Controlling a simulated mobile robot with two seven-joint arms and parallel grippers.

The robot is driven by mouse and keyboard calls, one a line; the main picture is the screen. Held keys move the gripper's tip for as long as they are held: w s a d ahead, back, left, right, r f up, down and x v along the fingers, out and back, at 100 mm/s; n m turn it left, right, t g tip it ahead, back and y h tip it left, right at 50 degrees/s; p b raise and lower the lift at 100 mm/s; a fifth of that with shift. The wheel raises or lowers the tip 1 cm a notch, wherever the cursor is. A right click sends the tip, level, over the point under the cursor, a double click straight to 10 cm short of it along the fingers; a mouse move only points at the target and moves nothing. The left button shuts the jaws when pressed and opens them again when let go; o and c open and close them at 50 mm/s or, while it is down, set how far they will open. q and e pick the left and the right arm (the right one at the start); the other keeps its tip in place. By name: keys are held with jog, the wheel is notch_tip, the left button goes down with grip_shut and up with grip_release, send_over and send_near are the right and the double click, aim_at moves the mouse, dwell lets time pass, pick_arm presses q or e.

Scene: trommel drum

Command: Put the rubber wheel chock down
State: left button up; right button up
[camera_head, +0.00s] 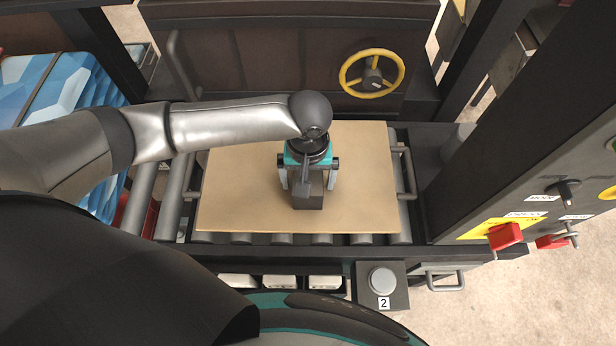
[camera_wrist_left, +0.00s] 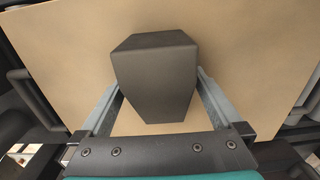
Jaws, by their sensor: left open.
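The rubber wheel chock (camera_head: 309,190) is a dark grey, wedge-like block at the middle of a tan board. In the left wrist view the chock (camera_wrist_left: 156,75) sits between my left gripper's two fingers. My left gripper (camera_head: 309,182) points down over the chock, its fingers on either side. In the left wrist view the gripper (camera_wrist_left: 152,105) is open, with the fingers spread. The chock appears to rest on the board; its underside is hidden. My right gripper is not in view.
The tan board (camera_head: 235,205) lies on a roller conveyor (camera_head: 237,239). A yellow handwheel (camera_head: 345,83) is behind it. A control panel (camera_head: 560,190) with red switches stands at the right. A button box numbered 2 (camera_head: 381,300) is in front. The board is clear around the chock.

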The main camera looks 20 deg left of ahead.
pick_arm(q)
notch_tip(320, 180, up, 12)
jog(key=p, duration=0.4)
jog(key=shift+r, duration=0.15)
jog(key=shift+s, duration=0.1)
dwell(0.3)
